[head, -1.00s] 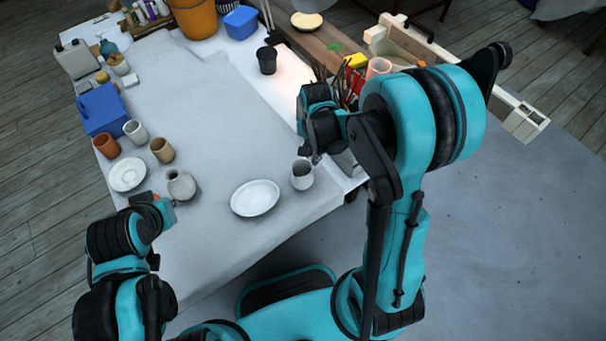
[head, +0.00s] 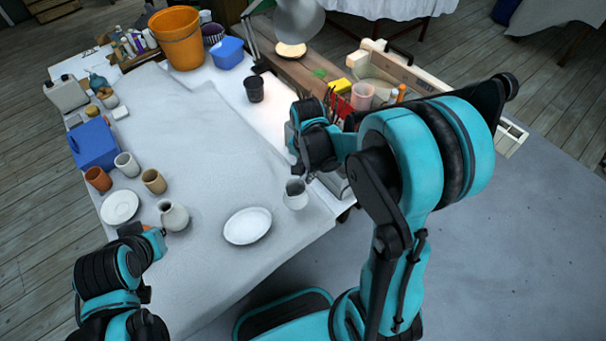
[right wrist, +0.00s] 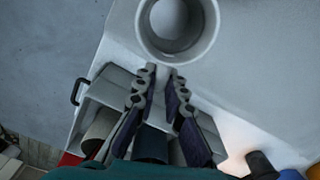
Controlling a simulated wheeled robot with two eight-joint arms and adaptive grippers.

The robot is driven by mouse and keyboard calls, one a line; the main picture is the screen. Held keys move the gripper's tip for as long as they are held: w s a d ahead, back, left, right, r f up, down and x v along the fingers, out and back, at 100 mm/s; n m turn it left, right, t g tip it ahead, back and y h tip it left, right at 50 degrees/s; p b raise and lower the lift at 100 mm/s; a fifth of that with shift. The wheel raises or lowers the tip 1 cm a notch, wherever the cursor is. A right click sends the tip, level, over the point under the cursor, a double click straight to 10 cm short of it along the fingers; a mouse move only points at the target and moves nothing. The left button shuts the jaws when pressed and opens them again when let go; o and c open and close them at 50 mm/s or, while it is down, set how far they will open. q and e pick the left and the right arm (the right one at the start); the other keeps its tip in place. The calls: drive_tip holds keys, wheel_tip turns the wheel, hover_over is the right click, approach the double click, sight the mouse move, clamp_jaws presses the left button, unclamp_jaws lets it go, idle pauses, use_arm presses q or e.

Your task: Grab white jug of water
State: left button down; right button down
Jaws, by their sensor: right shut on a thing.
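A small white-grey jug (head: 296,196) is at the table's right front edge in the head view, right of a white plate (head: 247,226). My right gripper (head: 308,172) is shut on it from the far right side. In the right wrist view the jug's round open mouth (right wrist: 178,45) is at the top, with the fingertips (right wrist: 160,72) at its near side; the exact contact is unclear. Another pale jug (head: 174,216) stands at the left front. My left gripper (head: 155,240) is close to this jug, its fingers too small to read.
A round plate (head: 120,207), several cups (head: 153,181) and a blue box (head: 94,145) stand at the left. A black cup (head: 254,89) and orange bucket (head: 178,40) are farther back. Brushes and a pink cup (head: 363,95) stand beyond my right gripper. The table's middle is clear.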

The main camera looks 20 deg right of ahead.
drive_tip(key=s+d+r+p, duration=0.3)
drive_tip(key=s+d+r, duration=0.3)
drive_tip(key=s, duration=0.2)
drive_tip(key=shift+s, duration=0.3)
drive_tip(key=shift+r, duration=0.15)
